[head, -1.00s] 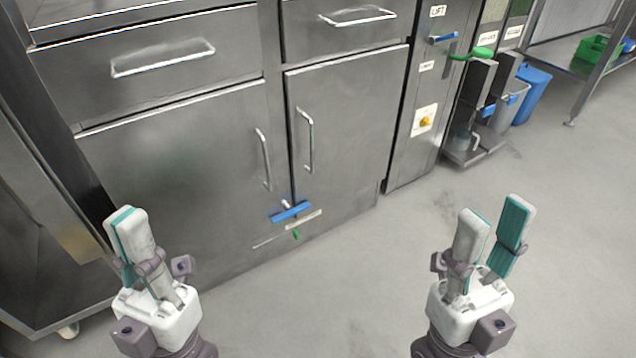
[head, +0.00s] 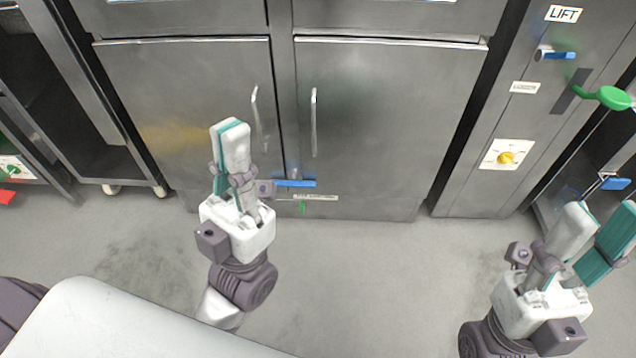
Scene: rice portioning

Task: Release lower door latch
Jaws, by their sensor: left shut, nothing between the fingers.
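The lower door latch is a blue bar (head: 296,183) low between two steel cabinet doors, with a pale label strip (head: 316,197) and a small green tab (head: 302,208) below it. The left door (head: 185,110) and right door (head: 385,120) both look closed. My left gripper (head: 231,128) is shut and empty, fingers pointing up in front of the left door; its wrist shows just left of the blue bar. I cannot tell if it touches anything. My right gripper (head: 602,222) is open and empty at the lower right, away from the latch.
A wheeled steel rack (head: 110,160) stands at the left. The grey floor (head: 390,280) before the doors is clear.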

